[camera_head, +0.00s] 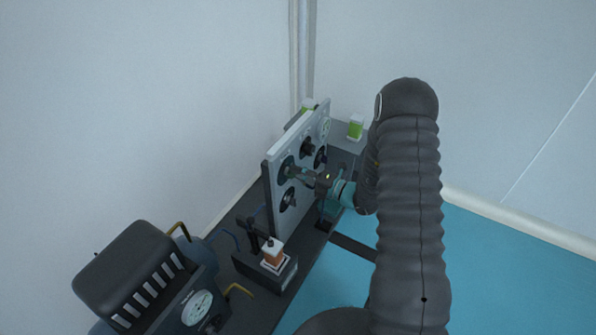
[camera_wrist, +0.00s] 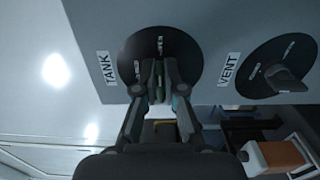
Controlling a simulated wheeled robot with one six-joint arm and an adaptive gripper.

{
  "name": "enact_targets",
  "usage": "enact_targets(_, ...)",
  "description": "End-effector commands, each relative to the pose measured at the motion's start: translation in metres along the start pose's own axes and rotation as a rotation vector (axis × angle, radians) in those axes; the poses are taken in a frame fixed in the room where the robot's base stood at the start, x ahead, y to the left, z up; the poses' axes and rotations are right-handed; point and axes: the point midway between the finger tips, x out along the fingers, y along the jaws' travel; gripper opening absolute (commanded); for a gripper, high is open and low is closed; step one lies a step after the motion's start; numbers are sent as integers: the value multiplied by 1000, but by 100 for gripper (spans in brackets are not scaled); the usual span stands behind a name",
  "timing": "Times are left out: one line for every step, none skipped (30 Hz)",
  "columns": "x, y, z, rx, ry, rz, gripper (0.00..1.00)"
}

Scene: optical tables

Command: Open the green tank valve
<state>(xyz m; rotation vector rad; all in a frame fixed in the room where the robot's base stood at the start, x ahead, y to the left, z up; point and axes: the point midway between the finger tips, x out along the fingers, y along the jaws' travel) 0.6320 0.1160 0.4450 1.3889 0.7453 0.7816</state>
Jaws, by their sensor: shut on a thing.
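My gripper (camera_wrist: 161,88) is shut on this handle, one finger on each side.
The vent valve (camera_wrist: 278,70) with a black handle sits beside the tank valve. More dark knobs (camera_head: 307,147) and a gauge (camera_head: 325,127) are on the panel. An orange-and-white block (camera_head: 272,254) and a dark machine with a dial (camera_head: 197,307) stand in front.

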Motion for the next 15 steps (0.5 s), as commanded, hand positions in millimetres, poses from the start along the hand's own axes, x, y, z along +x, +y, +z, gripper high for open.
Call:
enact_targets(0, -1, 0, 16, 0, -1, 0)
enact_targets(0, -1, 0, 25, 0, -1, 0)
enact_targets(0, -1, 0, 35, 0, -1, 0)
enact_targets(0, -1, 0, 41, 0, -1, 0)
enact_targets(0, -1, 0, 46, 0, -1, 0)
enact_targets(0, -1, 0, 52, 0, -1, 0)
enact_targets(0, -1, 0, 56, 0, -1, 0)
enact_targets(0, -1, 0, 59, 0, -1, 0)
enact_targets(0, -1, 0, 62, 0, -1, 0)
enact_targets(0, -1, 0, 63, 0, -1, 0)
enact_targets(-1, -1, 0, 64, 0, -1, 0)
enact_targets(-1, -1, 0, 65, 0, -1, 0)
enact_targets(-1, -1, 0, 65, 0, -1, 0)
enact_targets(-1, -1, 0, 65, 0, -1, 0)
enact_targets(-1, -2, 0, 65, 0, -1, 0)
